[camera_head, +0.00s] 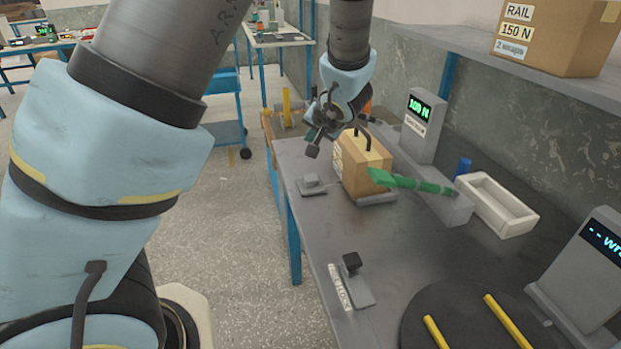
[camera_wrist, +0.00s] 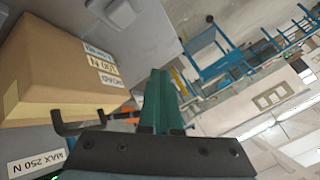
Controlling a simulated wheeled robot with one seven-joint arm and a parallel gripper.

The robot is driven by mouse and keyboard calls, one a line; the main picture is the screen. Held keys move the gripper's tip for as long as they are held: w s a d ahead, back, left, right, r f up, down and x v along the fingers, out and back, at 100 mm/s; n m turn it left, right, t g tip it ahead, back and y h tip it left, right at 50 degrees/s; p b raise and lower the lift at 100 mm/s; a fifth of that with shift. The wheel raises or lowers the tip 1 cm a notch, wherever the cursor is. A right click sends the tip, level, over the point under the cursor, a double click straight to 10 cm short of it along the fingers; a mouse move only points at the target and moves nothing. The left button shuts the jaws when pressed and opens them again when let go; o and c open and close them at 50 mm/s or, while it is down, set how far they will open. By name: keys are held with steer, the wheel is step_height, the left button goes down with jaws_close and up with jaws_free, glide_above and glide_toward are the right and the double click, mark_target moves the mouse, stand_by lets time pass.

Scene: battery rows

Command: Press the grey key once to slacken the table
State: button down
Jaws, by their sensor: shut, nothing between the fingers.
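A small grey key (camera_head: 312,182) on a flat base sits near the left edge of the grey bench (camera_head: 300,160), left of a brown box. A grey block at the top of the wrist view (camera_wrist: 122,12) looks like the same key. A darker key (camera_head: 352,263) on a grey base with a white label stands nearer, beside a dark round table (camera_head: 460,320) with yellow bars. My gripper (camera_head: 313,148) is above the bench, just above and behind the grey key, apart from it. In the wrist view its green fingers (camera_wrist: 160,100) are together and empty.
The brown box (camera_head: 362,165) with a dark handle stands close to my gripper. A green tool (camera_head: 410,182) lies in front of it. A display post (camera_head: 424,125) reads 100 N. A white tray (camera_head: 497,205) and second display (camera_head: 590,260) are at right.

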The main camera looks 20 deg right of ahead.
steer(key=b, duration=0.6)
glide_above(309, 176)
steer(key=s, duration=0.2)
step_height(309, 176, down, 8)
steer(key=shift+r, duration=0.15)
steer(key=shift+w+f+b, duration=0.1)
steer(key=shift+f+b, duration=0.4)
steer(key=shift+b, duration=0.05)
steer(key=shift+f+b, duration=1.3)
steer(key=shift+b, duration=0.8)
stand_by(1.8)
steer(key=shift+r, duration=0.15)
steer(key=shift+r+p, duration=0.75)
steer(key=shift+r, duration=0.45)
steer(key=shift+r+p, duration=1.35)
steer(key=shift+r, duration=1.15)
